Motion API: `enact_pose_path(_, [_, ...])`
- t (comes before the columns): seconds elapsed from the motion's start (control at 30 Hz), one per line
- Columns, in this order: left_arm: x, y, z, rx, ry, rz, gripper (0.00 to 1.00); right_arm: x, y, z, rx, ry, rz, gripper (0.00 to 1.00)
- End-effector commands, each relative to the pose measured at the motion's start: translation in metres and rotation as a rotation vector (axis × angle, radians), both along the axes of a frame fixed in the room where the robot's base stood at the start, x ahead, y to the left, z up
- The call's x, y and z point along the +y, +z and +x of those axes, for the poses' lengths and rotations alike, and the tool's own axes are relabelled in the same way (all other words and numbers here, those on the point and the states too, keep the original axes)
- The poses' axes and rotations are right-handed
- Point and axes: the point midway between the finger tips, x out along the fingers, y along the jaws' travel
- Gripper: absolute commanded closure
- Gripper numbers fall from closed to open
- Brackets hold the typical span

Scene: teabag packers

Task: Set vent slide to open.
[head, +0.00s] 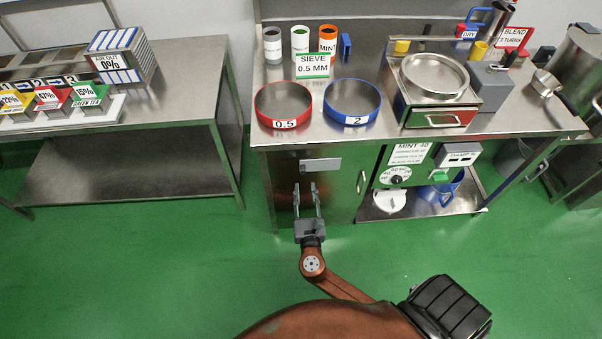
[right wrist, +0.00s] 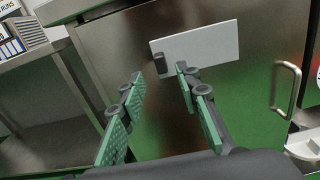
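A light grey plate (head: 320,164), which looks like the vent slide, is on the steel cabinet front below the counter. In the right wrist view the plate (right wrist: 205,44) has a small dark block (right wrist: 160,64) at its left end. My right gripper (head: 306,188) is open and empty, its two fingers pointing at the cabinet just below and left of the plate. In the right wrist view its fingertips (right wrist: 160,72) are apart, with the dark block seen between them; I cannot tell whether they touch it. My left gripper is not in view.
A box labelled "AIR OUT 0%" (head: 123,56) stands on the left table. A cabinet handle (head: 361,181) is right of the plate. Sieve rings (head: 283,104) marked 0.5 and 2 (head: 352,101) sit on the counter above. The green floor before the cabinet is clear.

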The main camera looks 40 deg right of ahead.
Motion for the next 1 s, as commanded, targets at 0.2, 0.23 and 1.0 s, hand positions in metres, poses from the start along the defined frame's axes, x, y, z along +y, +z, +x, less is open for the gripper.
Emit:
enact_pose_path(0.2, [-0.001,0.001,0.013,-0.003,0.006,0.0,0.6,-0.013,0.005,0.022,-0.007,-0.001,-0.019,0.7])
enact_pose_path(0.23, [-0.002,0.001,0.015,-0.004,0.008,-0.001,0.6,-0.015,0.005,0.027,-0.007,0.0,-0.019,0.7])
enact_pose_path(1.0, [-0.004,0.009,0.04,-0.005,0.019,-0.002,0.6,-0.04,0.005,0.066,-0.005,0.0,-0.013,0.76])
